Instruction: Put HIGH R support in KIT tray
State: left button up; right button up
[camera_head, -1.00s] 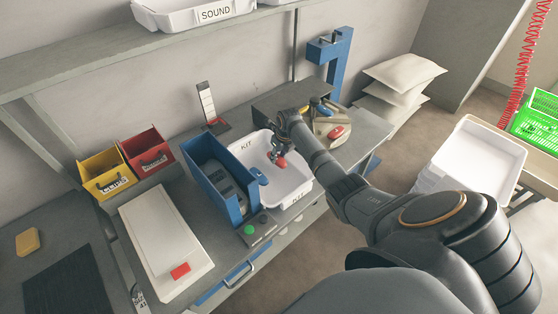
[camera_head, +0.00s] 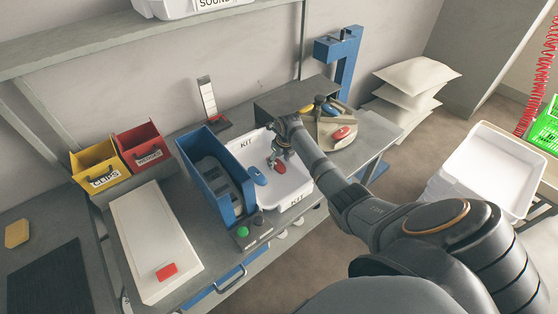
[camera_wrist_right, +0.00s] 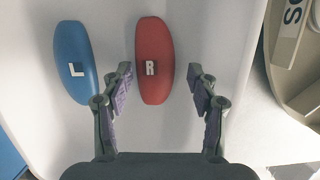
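The red support marked R (camera_wrist_right: 154,62) is in the white KIT tray, beside a blue support marked L (camera_wrist_right: 76,62). In the head view, the red support (camera_head: 280,168) is just below my right gripper (camera_head: 279,158), with the blue support (camera_head: 258,175) to its left. The KIT tray (camera_head: 298,190) stands on the bench. In the right wrist view, my right gripper (camera_wrist_right: 160,72) is open. Its fingers stand on either side of the red support's lower part, with gaps on both sides. My left gripper is not in view.
A blue open-topped holder (camera_head: 194,160) stands left of the tray. A carousel (camera_head: 325,130) with red, blue and yellow supports is at the right. A blue post (camera_head: 347,62) stands behind it. Yellow (camera_head: 97,168) and red (camera_head: 142,145) bins are at the left.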

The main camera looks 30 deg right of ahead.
aim_at(281, 166)
jog(key=shift+a, duration=0.1)
jog(key=shift+r, duration=0.2)
jog(key=v, duration=0.5)
jog(key=shift+r, duration=0.2)
pick_arm(q)
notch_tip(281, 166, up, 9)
jog(key=p, duration=0.9)
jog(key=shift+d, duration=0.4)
pick_arm(e)
jog(key=v, duration=0.6)
jog(key=shift+r, duration=0.3)
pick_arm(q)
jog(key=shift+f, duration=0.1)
